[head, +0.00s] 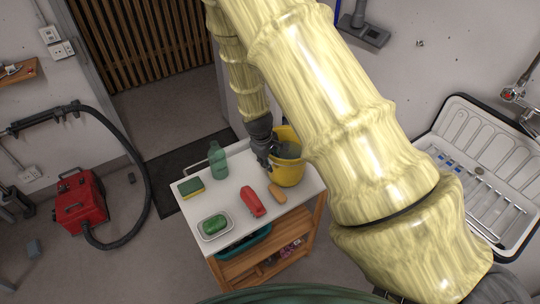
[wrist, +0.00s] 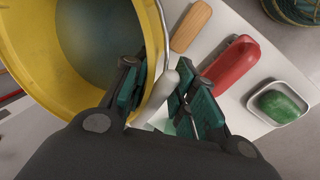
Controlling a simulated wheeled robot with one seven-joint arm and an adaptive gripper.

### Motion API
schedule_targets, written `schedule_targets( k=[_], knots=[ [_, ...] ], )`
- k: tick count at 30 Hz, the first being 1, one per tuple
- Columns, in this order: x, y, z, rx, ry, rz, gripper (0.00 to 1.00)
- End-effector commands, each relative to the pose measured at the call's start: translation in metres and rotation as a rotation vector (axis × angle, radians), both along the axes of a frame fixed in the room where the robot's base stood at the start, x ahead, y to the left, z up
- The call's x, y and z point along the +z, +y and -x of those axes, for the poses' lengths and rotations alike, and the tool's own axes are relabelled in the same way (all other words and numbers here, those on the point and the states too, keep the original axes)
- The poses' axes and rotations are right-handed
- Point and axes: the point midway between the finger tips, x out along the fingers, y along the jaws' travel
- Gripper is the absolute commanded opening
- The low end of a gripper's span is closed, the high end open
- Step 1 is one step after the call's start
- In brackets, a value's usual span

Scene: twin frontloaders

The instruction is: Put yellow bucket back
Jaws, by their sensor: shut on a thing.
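The yellow bucket (head: 291,173) is at the back right corner of the white-topped cart (head: 220,193) in the head view, partly hidden behind my arm. I cannot tell whether its base touches the cart top. My gripper (head: 267,159) is at the bucket's left side, near the rim. In the wrist view the bucket (wrist: 28,62) fills the left, with its open mouth and dark inside showing. My gripper (wrist: 168,92) is shut on the bucket's handle, whose pale grip (wrist: 162,88) lies between the green-padded fingers.
The cart also holds a green bottle (head: 218,160), a sponge (head: 191,187), a red tool (head: 252,201), a wooden-backed brush (head: 277,194) and green soap in a dish (head: 214,226). A red vacuum (head: 80,203) stands left. An open tool case (head: 480,175) is right.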

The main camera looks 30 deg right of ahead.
Motion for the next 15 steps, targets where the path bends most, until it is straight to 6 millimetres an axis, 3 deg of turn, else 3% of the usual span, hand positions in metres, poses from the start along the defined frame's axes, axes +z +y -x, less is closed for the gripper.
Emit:
schedule_targets(
  k=[15],
  knots=[
    [-0.0081,-0.0006,-0.0019,0.000,-0.005,0.001,0.00]
  ],
)
